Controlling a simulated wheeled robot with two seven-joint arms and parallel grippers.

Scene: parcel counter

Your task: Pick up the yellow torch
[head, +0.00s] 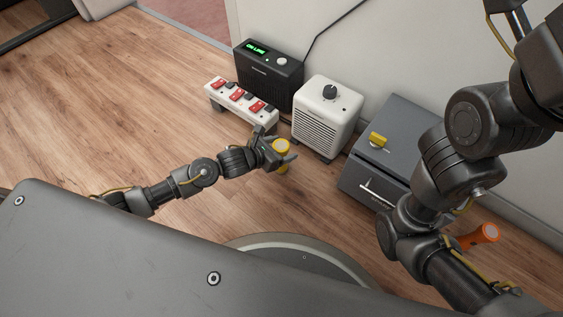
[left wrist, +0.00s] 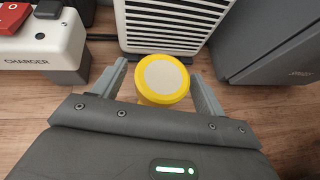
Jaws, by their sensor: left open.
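The yellow torch (head: 282,146) stands upright on the wood floor, its pale round end facing up. My left gripper (head: 277,148) is open around it, with one finger on each side. In the left wrist view the torch (left wrist: 163,79) sits between the two grey fingers (left wrist: 159,73), with a gap showing on both sides near the tips. Its lower part is hidden behind the gripper body. My right arm crosses the right of the head view, but its gripper does not show.
A white heater-like box (head: 325,115) stands just behind the torch. A charger strip with red switches (head: 240,103), a black radio-like box (head: 265,78) and a grey safe (head: 372,165) stand nearby. An orange torch (head: 485,234) is at right. Floor at left is clear.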

